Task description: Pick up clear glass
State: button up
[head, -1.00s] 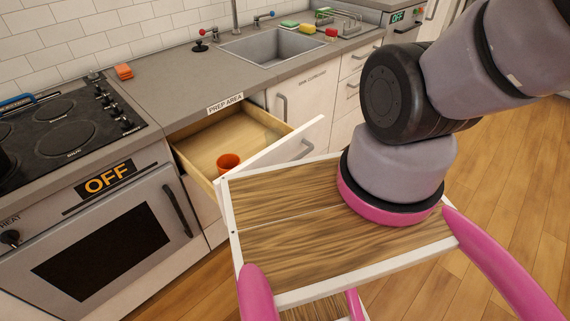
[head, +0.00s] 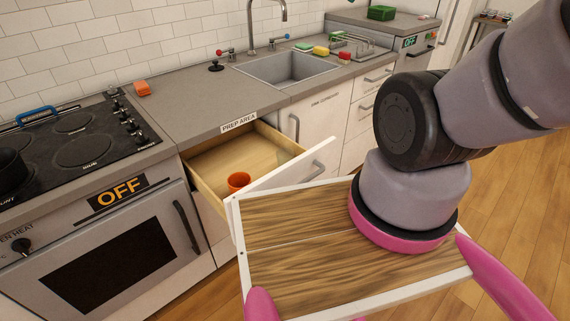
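I cannot make out a clear glass with certainty in the head view. The open drawer (head: 212,163) under the prep area counter holds an orange cup (head: 238,181) near its front. The drawer's white front hides part of its inside. My arm rises at the right and leaves the picture at the upper right edge. My gripper is outside the view, so its state and what it may hold do not show.
The open drawer juts out close to the front edge of my wooden top. A stove (head: 80,150) and an oven marked OFF are on the left. Floor is free at right.

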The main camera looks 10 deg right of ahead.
aim_at(284, 155)
jog(key=i+l+z, duration=0.25)
jog(key=l+z, duration=0.15)
jog(key=i+l+z, duration=0.4)
jog(key=k+j, duration=0.05)
jog(key=k, duration=0.05)
